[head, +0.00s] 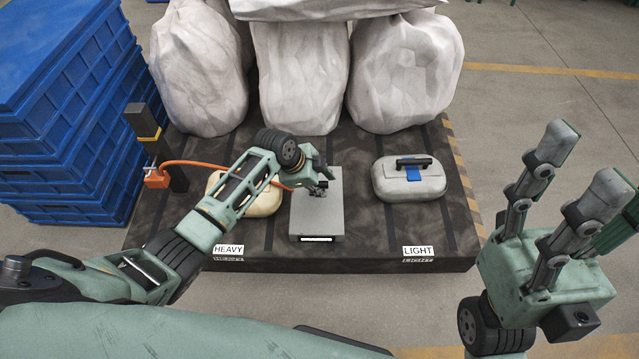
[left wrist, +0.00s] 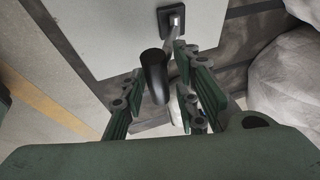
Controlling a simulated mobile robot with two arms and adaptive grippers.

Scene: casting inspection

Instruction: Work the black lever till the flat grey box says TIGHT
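The flat grey box (head: 318,210) lies on the dark platform between the HEAVY and LIGHT labels. A small pale display strip (head: 318,239) is on its near edge; I cannot read any word on it. My left gripper (head: 318,185) is over the far part of the box and hides the lever in the head view. In the left wrist view, the black lever (left wrist: 153,76) stands out from a square mount on the grey box (left wrist: 105,25). The left gripper's fingers (left wrist: 158,97) are spread on both sides of the lever's handle, with gaps visible. My right gripper (head: 584,160) is open and empty, off to the right.
A cream case (head: 262,205) is partly behind my left arm, near the HEAVY label; a grey case (head: 409,180) with a black handle stands on the right. An orange hose (head: 195,163) runs from a dark post (head: 172,160). Blue crates (head: 75,110) and wrapped sacks (head: 300,80) stand behind.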

